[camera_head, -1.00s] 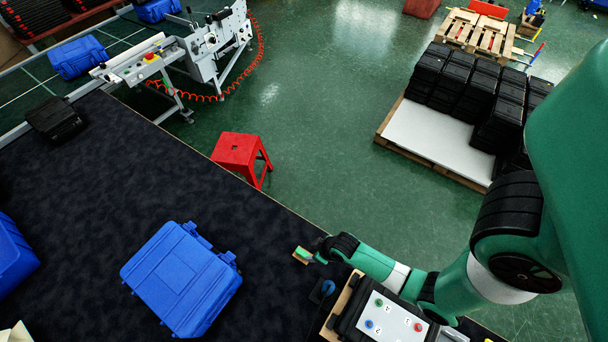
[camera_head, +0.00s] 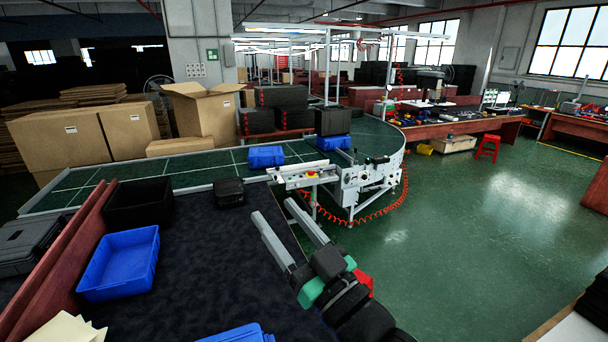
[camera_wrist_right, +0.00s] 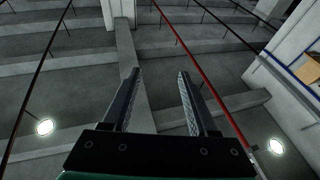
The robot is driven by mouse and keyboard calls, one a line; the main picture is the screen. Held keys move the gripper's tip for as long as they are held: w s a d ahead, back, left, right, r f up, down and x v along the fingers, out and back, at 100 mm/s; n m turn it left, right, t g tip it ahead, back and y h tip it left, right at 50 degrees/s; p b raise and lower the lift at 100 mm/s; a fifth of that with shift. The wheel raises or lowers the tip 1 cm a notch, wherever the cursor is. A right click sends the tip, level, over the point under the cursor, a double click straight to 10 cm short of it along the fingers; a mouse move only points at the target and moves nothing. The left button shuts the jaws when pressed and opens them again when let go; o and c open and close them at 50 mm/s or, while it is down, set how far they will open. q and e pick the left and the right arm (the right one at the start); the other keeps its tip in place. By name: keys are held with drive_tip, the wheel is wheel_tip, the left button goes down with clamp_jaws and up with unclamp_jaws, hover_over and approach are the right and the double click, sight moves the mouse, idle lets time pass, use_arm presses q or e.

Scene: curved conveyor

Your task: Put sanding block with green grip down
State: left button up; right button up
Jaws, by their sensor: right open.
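My right gripper (camera_head: 274,208) points up and away in the head view, its two long grey fingers spread apart over the dark table's right edge. In the right wrist view it (camera_wrist_right: 158,74) is open with nothing between the fingers, and only the ceiling shows behind them. The sanding block with the green grip is not visible in either current view. My left gripper is not in view.
The dark table mat (camera_head: 200,245) has a clear middle. On it are a blue open bin (camera_head: 120,262), a black bin (camera_head: 140,205), a small black case (camera_head: 228,192) and part of a blue case (camera_head: 240,333). The conveyor's white machine (camera_head: 365,185) stands beyond.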

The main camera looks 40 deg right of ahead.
drive_tip(key=s+a+r+t+y, duration=0.1)
drive_tip(key=s+a+r+t, duration=0.1)
drive_tip(key=s+r, duration=0.3)
drive_tip(key=s+a+r+n+t+y, duration=0.1)
drive_tip(key=s+r, duration=0.5)
drive_tip(key=r, duration=0.6)
drive_tip(key=a+t+y, duration=0.1)
drive_tip(key=a+t, duration=0.1)
drive_tip(key=shift+a+r+t, duration=0.15)
drive_tip(key=shift+r+t, duration=0.25)
